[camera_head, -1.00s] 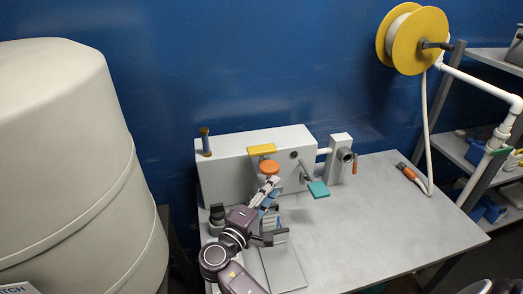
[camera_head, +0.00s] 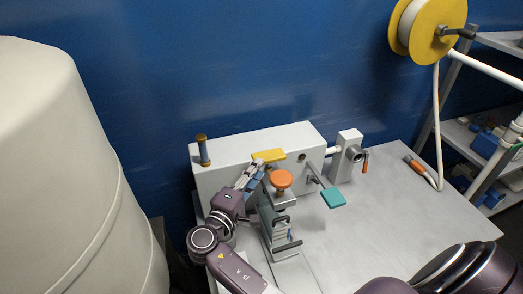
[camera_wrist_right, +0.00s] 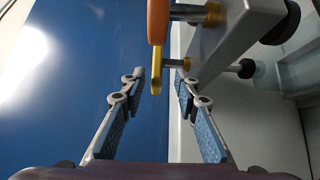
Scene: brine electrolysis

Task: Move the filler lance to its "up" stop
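No label names the filler lance, and I cannot tell for sure which part it is. On the pale machine (camera_head: 225,168) a yellow plate (camera_head: 268,155) sticks out at the top front. An orange round knob (camera_head: 281,179) tops a grey bracket in front of it. A teal paddle (camera_head: 333,197) sits on a lever to the right. My right gripper (camera_head: 261,165) is open beside the bracket, close to the yellow plate. In the right wrist view the yellow plate (camera_wrist_right: 156,70) is edge-on between the open fingertips (camera_wrist_right: 160,76); contact is not visible. My left gripper is not in view.
A valve post with an orange handle (camera_head: 365,161) stands right of the machine. A yellow reel (camera_head: 437,28) hangs at upper right; its hose ends in an orange nozzle (camera_head: 414,166) on the bench. A large pale tank (camera_head: 70,170) fills the left.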

